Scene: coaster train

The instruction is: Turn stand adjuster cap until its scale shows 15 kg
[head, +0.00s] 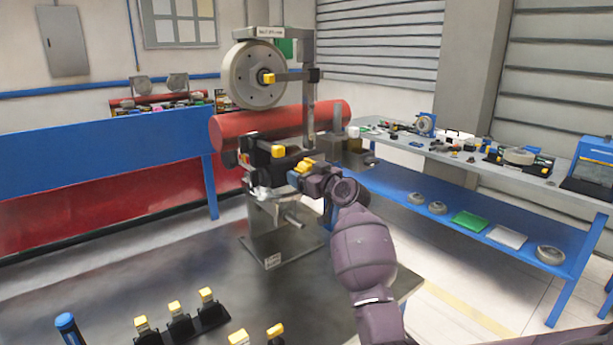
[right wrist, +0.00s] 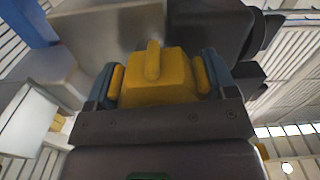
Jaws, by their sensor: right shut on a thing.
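The metal stand (head: 285,235) stands upright on the dark table, with a grey wheel (head: 240,85) near its top. My right gripper (head: 304,168) is at the right side of the stand's middle section. In the right wrist view, the fingers of my right gripper (right wrist: 158,85) are shut on a yellow cap (right wrist: 160,90), with a raised yellow ridge on its face. It looks like the stand's adjuster cap; grey stand parts lie right behind it. I see no readable scale in either view. My left gripper is not in view.
Yellow-topped black pieces (head: 178,318) and a blue-capped cylinder (head: 68,328) stand at the table's front left. A red cylinder (head: 320,118) shows behind the stand. A blue side bench (head: 400,195) holds parts at the right. The tabletop (head: 150,260) left of the stand is clear.

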